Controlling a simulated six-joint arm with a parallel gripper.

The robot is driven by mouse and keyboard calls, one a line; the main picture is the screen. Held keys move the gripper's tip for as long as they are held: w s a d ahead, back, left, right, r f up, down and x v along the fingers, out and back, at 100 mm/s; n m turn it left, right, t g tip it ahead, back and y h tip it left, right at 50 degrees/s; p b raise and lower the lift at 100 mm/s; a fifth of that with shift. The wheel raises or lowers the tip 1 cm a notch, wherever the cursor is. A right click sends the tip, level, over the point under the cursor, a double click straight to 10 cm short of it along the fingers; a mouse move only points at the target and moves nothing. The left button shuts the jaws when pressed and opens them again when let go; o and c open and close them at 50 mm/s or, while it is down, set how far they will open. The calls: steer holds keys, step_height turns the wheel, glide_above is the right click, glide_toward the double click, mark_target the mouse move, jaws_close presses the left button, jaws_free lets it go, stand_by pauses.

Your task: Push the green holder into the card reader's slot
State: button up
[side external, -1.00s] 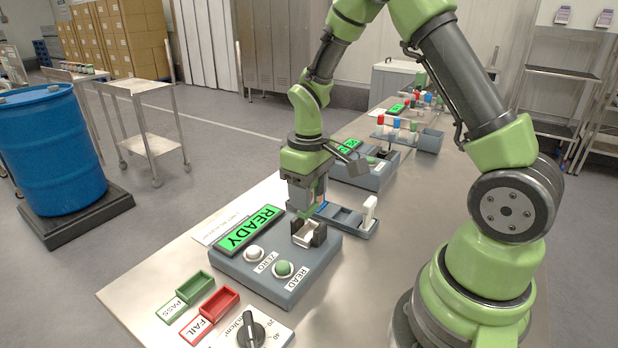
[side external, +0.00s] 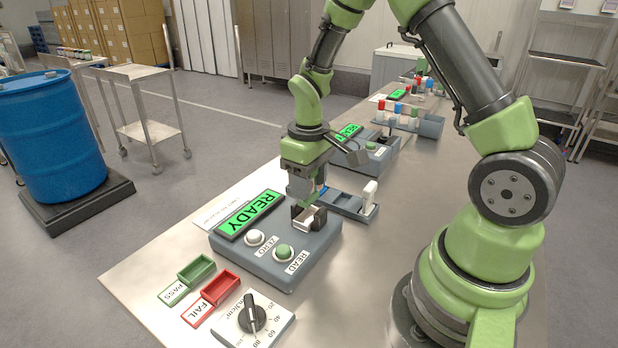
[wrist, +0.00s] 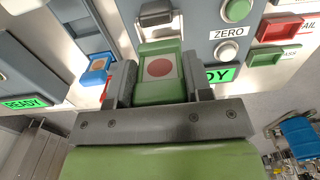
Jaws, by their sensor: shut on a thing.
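My gripper (side external: 306,205) is shut on the green holder, low over the card reader (side external: 262,268). In the wrist view the green holder (wrist: 160,72), with a red disc on its face, sits between the fingers. Its far end is at the mouth of the light metal-framed slot (wrist: 177,27). I cannot tell how far it is inside. In the side view the slot (side external: 311,222) shows as a pale frame with dark blocks beside it, right under the fingers, which largely hide the holder. The reader's green display (side external: 250,214) reads READY.
A grey rack (side external: 350,207) behind the reader holds a blue holder (wrist: 98,68) and a white one (side external: 370,191). The ZERO button (side external: 254,237) and READ button (side external: 284,252) are close to the slot. PASS (side external: 197,269) and FAIL (side external: 221,286) trays and a dial (side external: 252,316) lie in front.

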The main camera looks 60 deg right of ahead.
steer(key=shift+f, duration=2.3)
steer(key=o, duration=1.4)
steer(key=shift+c, duration=0.2)
step_height(320, 180, up, 10)
